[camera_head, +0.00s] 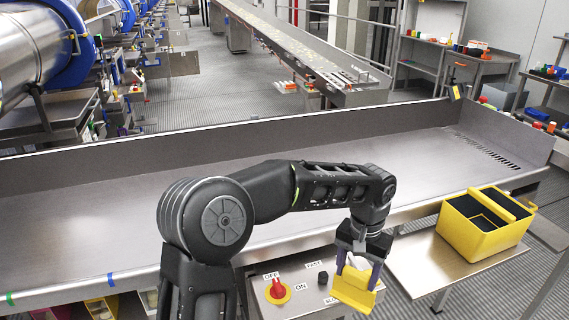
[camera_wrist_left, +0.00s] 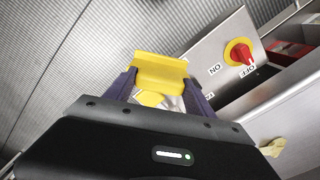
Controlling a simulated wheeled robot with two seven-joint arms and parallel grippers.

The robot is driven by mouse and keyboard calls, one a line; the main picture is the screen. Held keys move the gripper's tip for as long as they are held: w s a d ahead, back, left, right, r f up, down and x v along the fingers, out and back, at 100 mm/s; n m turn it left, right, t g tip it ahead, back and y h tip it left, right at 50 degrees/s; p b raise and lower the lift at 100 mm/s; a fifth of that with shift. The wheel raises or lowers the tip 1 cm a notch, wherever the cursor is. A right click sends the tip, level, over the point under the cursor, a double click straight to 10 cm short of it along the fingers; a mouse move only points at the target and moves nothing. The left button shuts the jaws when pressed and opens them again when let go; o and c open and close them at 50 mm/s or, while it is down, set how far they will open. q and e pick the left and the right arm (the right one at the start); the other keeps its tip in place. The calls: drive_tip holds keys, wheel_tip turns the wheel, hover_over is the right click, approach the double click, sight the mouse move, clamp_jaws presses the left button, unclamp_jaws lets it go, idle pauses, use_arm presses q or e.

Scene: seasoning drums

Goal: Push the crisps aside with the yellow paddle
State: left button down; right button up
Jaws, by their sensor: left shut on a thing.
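The yellow paddle (camera_head: 355,291) is between the fingers of my left gripper (camera_head: 358,264), which is shut on it. They are in front of the steel trough (camera_head: 110,205), beside the switch box. In the left wrist view the yellow paddle (camera_wrist_left: 160,68) sits between the purple fingers of my left gripper (camera_wrist_left: 155,92). I cannot make out crisps in the trough in the head view; my arm hides part of it. A small pale yellow piece (camera_wrist_left: 275,147) at the right of the wrist view may be a crisp. My right gripper is not in view.
A switch box (camera_head: 310,281) with a red knob (camera_head: 277,290) is just left of the paddle. A yellow divided bin (camera_head: 470,237) stands on a steel side shelf (camera_head: 425,262) at the right. A conveyor (camera_head: 300,52) runs behind the trough.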

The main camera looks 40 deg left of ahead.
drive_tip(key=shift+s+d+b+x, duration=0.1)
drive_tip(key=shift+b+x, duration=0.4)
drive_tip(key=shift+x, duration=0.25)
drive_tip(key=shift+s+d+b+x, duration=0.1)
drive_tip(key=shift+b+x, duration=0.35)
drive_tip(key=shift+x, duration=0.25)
